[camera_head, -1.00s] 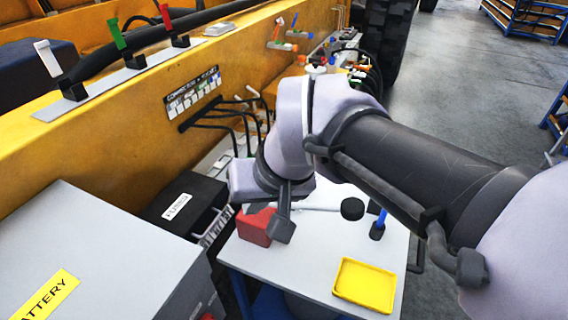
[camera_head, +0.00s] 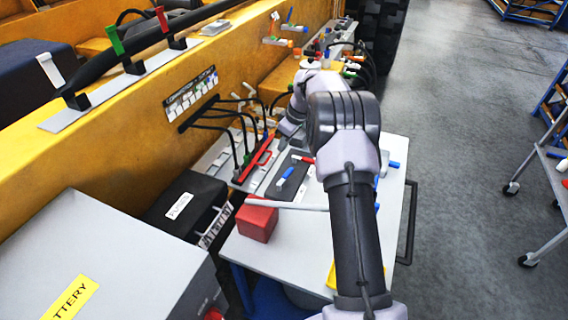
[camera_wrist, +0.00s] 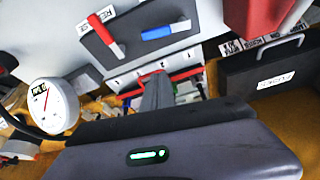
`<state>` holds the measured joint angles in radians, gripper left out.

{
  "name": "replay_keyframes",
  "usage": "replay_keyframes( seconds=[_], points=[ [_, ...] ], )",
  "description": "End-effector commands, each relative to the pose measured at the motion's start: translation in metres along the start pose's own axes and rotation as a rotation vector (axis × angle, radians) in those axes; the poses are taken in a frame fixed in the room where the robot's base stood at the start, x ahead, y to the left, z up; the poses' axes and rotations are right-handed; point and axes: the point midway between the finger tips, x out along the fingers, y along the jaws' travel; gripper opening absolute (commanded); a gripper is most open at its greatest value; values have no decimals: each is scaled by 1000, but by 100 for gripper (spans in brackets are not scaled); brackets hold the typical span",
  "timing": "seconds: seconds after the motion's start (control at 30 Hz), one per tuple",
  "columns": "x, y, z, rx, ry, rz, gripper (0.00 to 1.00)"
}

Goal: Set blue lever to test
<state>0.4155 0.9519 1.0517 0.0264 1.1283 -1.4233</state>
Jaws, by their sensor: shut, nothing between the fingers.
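The blue lever (camera_head: 286,177) is on a dark panel (camera_head: 291,187) that lies on the bench, beside a red lever (camera_head: 302,160). In the wrist view the blue lever (camera_wrist: 165,31) lies nearly level across the panel, and the red lever (camera_wrist: 106,36) slants. White labels sit at the panel's edges; the writing by the blue lever is too small to read. My gripper (camera_wrist: 157,94) is shut and empty, apart from the blue lever, which shows above its tips in the wrist view. In the head view my wrist is near the panel's far side and the fingertips are hard to make out.
A red block (camera_head: 257,222) stands by the panel, with a pale rod beside it. A red-handled strip with black cables (camera_head: 258,162) runs behind the panel. A dial gauge (camera_wrist: 52,106) is at left in the wrist view. My arm partly hides a yellow tray (camera_head: 333,276).

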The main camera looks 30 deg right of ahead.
Motion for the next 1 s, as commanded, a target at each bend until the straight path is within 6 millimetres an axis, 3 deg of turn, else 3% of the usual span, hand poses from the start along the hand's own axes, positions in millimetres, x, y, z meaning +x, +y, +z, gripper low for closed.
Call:
replay_keyframes(
  seconds=[0.23, 0.67, 0.83, 1.0],
  points=[
    [11, -1, 0, 1, -1, -1, 0],
    [103, -1, 1, 2, -1, -2, 0],
    [92, 0, 25, 3, 0, 0, 0],
    [87, -1, 36, 3, 0, -1, 0]
  ],
)
